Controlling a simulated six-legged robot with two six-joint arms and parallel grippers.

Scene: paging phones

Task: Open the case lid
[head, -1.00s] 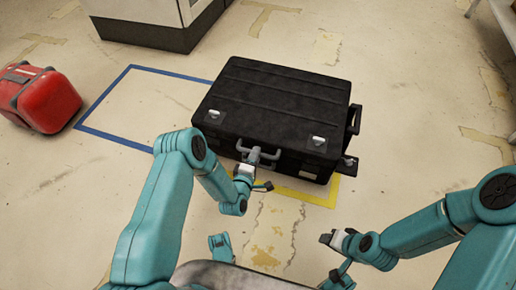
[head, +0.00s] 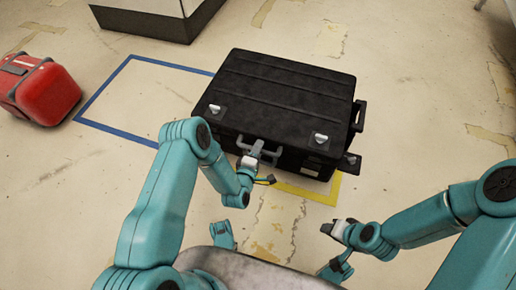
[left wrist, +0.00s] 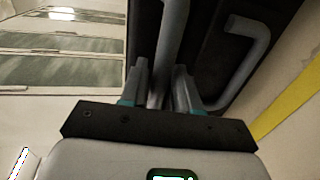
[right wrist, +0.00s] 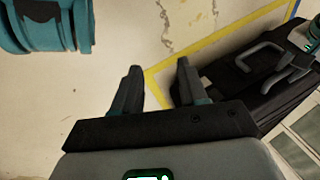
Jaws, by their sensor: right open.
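The black case (head: 285,92) lies flat on the floor with its lid down. Two silver latches, one at left (head: 216,108) and one at right (head: 321,138), sit near the lid's front edge. A grey handle (head: 270,156) is at the front middle; it also shows in the right wrist view (right wrist: 262,54). My left gripper (head: 254,169) is at this handle. In the left wrist view a grey bar (left wrist: 173,35) passes between its fingers; I cannot tell whether they clamp it. My right gripper (head: 326,226) is open and empty, in front of the case at right.
A red suitcase (head: 45,95) stands at left beside a blue floor outline (head: 112,78). A yellow outline (head: 310,194) runs by the case's front. A white cabinet (head: 150,8) is at the back.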

